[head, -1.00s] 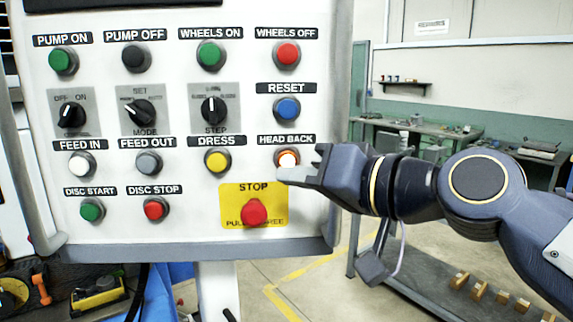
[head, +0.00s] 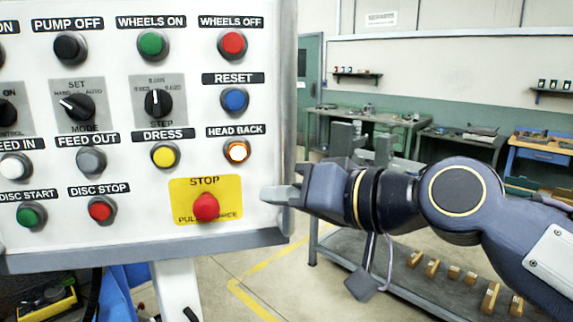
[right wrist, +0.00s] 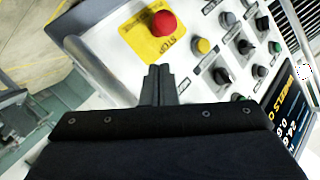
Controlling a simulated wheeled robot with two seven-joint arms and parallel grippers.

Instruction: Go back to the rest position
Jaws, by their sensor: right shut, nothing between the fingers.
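My right gripper (head: 272,195) is shut and empty in the head view. Its tip is just in front of the lower right edge of the white control panel (head: 215,265), right of the red stop button (head: 205,207) and below the lit HEAD BACK button (head: 237,150). I cannot tell whether it touches the panel edge. In the right wrist view the closed fingers (right wrist: 157,75) point toward the panel, below the stop button (right wrist: 162,23). My left gripper is not in view.
The panel with several buttons and knobs fills the left side. A grey bench (head: 395,270) with several small wooden blocks stands below and behind my right arm. Workbenches (head: 370,117) line the back wall. Open floor (head: 225,265) lies between.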

